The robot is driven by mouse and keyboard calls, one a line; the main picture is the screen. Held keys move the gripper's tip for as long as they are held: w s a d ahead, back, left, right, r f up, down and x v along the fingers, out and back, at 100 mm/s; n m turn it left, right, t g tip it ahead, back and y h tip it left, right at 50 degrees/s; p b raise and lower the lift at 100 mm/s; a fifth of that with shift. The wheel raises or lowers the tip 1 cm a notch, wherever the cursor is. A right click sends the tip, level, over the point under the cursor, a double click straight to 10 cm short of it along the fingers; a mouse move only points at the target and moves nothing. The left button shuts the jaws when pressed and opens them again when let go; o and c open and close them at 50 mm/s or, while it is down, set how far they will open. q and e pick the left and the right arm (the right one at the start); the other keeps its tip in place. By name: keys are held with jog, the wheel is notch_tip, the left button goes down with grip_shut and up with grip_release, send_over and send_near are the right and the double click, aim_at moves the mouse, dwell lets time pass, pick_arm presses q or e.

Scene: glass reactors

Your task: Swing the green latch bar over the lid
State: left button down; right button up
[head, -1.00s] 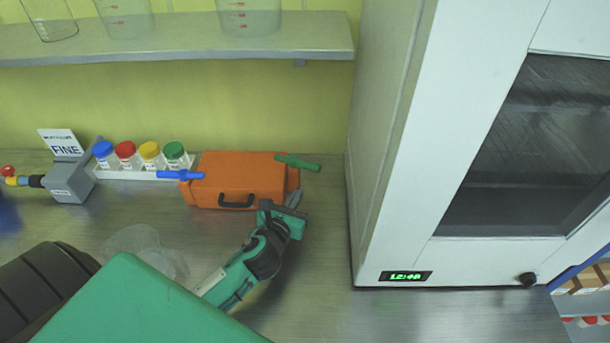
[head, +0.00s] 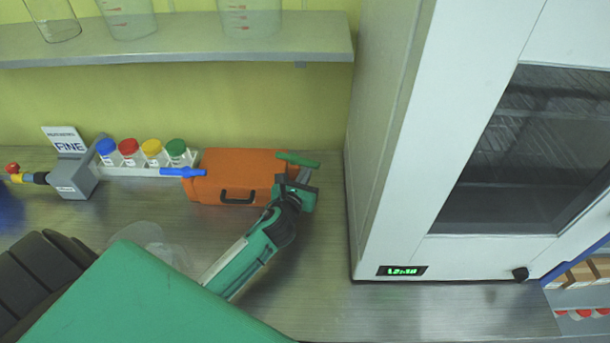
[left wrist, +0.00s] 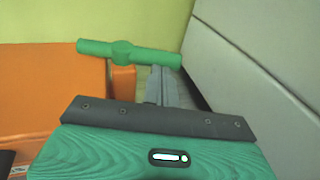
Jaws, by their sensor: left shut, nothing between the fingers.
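The green latch bar (head: 297,159) sits at the right end of the orange case (head: 215,184) and points out to the right, past the lid. It also shows in the left wrist view (left wrist: 130,54), lying across the top of an orange post. A blue latch bar (head: 184,172) is at the case's left end and points left. My left gripper (head: 304,174) is shut and empty, at the case's right end just in front of the green bar. In the left wrist view its fingers (left wrist: 160,85) reach up close to the bar's right part; I cannot tell whether they touch. My right gripper is not in view.
A white cabinet (head: 395,200) stands close on the right. A rack of jars with coloured caps (head: 152,150) and a grey device (head: 72,178) are to the left. A shelf with beakers (head: 180,40) hangs above. The bench front right of my arm is clear.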

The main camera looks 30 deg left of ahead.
pick_arm(q)
jog(key=w+n+y, duration=0.1)
jog(key=w+d+n+g+y, duration=0.1)
jog(key=y, duration=0.1)
jog(key=shift+n+y, duration=0.3)
dwell(0.4)
